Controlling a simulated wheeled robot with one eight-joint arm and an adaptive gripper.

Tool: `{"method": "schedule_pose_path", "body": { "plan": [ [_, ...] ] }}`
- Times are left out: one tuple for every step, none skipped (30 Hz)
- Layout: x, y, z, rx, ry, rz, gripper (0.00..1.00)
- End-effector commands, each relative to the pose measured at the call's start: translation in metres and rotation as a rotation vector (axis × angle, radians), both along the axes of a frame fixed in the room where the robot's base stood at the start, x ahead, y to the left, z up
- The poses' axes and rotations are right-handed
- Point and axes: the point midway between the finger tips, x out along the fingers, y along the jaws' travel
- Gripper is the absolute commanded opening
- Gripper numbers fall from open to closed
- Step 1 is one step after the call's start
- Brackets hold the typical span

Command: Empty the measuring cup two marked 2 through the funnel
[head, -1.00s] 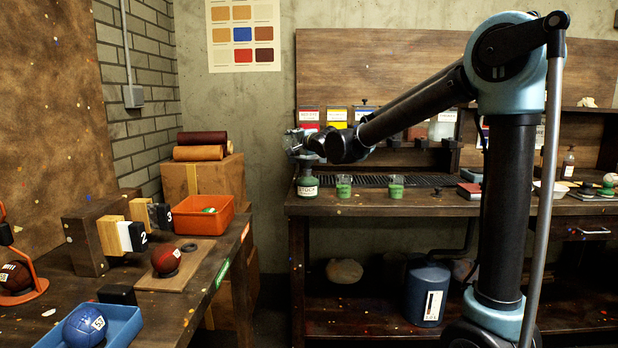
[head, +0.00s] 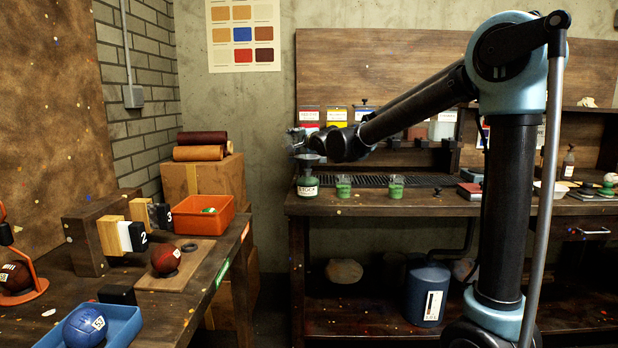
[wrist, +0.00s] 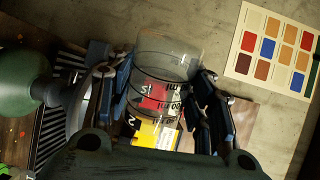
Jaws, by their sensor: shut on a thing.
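My gripper (wrist: 160,105) is shut on a clear measuring cup (wrist: 168,62) with black ml markings; a dark "2" seems to show on or behind it. No green content shows in the cup, which lies well tilted over. In the wrist view, the grey funnel (wrist: 72,96) is at the left, in the mouth of the green stock bottle (wrist: 25,80), beside the fingers. In the head view, my gripper (head: 305,143) is just above the bottle (head: 308,187), which stands labelled on the bench; the held cup is hard to make out there.
Two cups with green content, a nearer one (head: 344,188) and one farther right (head: 396,187), stand on the bench right of the bottle. A dark grate (head: 420,181) lies behind them. Colored boxes (head: 337,114) line the back. The left table (head: 190,300) is apart.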

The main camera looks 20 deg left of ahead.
Motion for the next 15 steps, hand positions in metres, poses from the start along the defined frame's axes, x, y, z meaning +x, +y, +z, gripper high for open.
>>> {"method": "schedule_pose_path", "body": {
  "plan": [
    [0.0002, -0.0002, 0.0003, 0.003, 0.003, -0.001, 0.21],
    [0.0002, -0.0003, 0.0003, 0.005, 0.005, 0.000, 0.21],
    [0.0003, -0.0004, 0.0005, 0.007, 0.007, 0.000, 0.21],
    [0.0004, -0.0004, 0.0006, 0.009, 0.009, -0.001, 0.21],
    [0.0004, -0.0004, 0.0006, 0.012, 0.011, 0.000, 0.21],
    [0.0005, -0.0006, 0.0008, 0.013, 0.012, 0.000, 0.21],
    [0.0006, -0.0007, 0.0009, 0.015, 0.015, -0.001, 0.21],
    [0.0006, -0.0006, 0.0009, 0.015, 0.014, -0.001, 0.21],
    [0.0003, -0.0004, 0.0006, 0.011, 0.010, 0.000, 0.21],
    [0.0000, 0.0000, 0.0002, 0.004, 0.004, 0.000, 0.21],
    [-0.0003, 0.0004, -0.0002, -0.006, -0.006, 0.000, 0.21],
    [-0.0006, 0.0008, -0.0009, -0.018, -0.017, 0.000, 0.21],
    [-0.0008, 0.0011, -0.0017, -0.028, -0.026, 0.000, 0.21],
    [-0.0011, 0.0014, -0.0024, -0.038, -0.036, 0.000, 0.21],
    [-0.0015, 0.0018, -0.0032, -0.051, -0.049, 0.000, 0.21]
  ]
}}
